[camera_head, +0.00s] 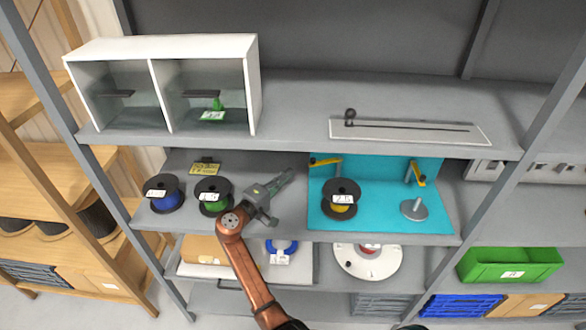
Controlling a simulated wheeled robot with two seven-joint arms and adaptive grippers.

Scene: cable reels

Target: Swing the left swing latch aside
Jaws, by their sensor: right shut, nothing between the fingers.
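The left swing latch (325,161) looks like a yellow bar with a dark end on a grey post at the back of the teal board (380,222). The bar lies about level and reaches left from the post. A similar yellow latch (418,175) on the right post slants down to the right. A black reel with yellow cable (340,197) stands on the board in front of the left post. My right gripper (288,174) is shut and empty, left of the board and apart from the latch, its fingers pointing up and right. My left gripper is not in view.
Reels with blue (164,194) and green (213,196) cable stand left of my right gripper on the same shelf. A bare round metal stand (414,210) is on the board's right. The upper shelf, with a white cabinet (157,44), overhangs behind.

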